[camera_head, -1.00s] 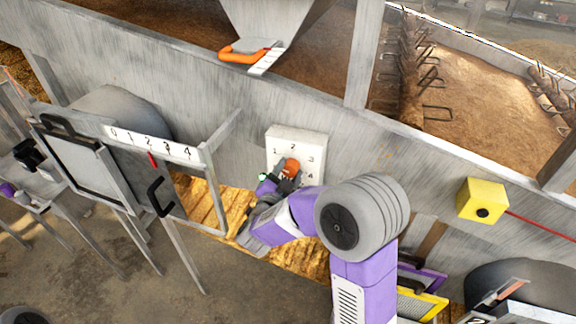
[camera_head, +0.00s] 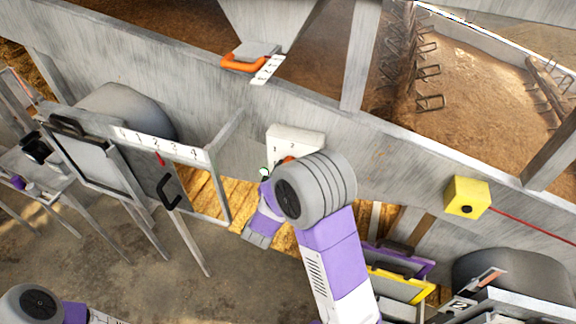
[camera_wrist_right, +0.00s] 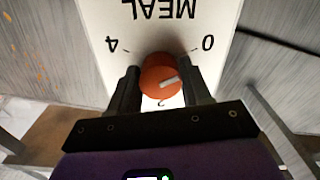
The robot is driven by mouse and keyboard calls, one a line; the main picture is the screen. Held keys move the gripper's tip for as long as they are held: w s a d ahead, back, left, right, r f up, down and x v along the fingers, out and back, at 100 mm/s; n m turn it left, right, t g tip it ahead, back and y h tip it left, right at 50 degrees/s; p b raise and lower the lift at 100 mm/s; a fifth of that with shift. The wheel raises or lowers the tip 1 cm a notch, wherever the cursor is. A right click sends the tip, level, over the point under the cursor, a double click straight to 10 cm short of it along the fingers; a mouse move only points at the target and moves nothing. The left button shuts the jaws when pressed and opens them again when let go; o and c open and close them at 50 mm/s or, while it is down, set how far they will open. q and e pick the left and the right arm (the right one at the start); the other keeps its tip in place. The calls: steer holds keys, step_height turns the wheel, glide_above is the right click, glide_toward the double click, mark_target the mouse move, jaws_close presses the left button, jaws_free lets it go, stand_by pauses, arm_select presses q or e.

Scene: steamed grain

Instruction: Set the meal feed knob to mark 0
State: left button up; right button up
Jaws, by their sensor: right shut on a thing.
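The orange meal feed knob (camera_wrist_right: 152,88) sits on a white dial panel (camera_wrist_right: 85,22). In the right wrist view the panel appears upside down, with MEAL at the top, 4 on the left, 0 on the right and 2 below the knob. The knob's white pointer aims right and slightly up, below the 0 mark. My right gripper (camera_wrist_right: 160,76) is shut on the knob, one dark finger on each side. In the head view my right wrist link covers much of the panel (camera_head: 310,138) and most of the knob (camera_head: 288,159). My left gripper is out of view.
A numbered scale (camera_head: 150,143) with a red pointer and black handle stands left of the panel. An orange-handled hopper slide (camera_head: 243,62) is above. A yellow box (camera_head: 467,197) with a red cord is on the right.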

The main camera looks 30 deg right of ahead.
steer(key=shift+f+n, duration=0.15)
steer(key=shift+n, duration=0.15)
steer(key=o, duration=1)
steer(key=v, duration=0.7)
steer(key=shift+s+a, duration=0.2)
steer(key=shift+a, duration=0.05)
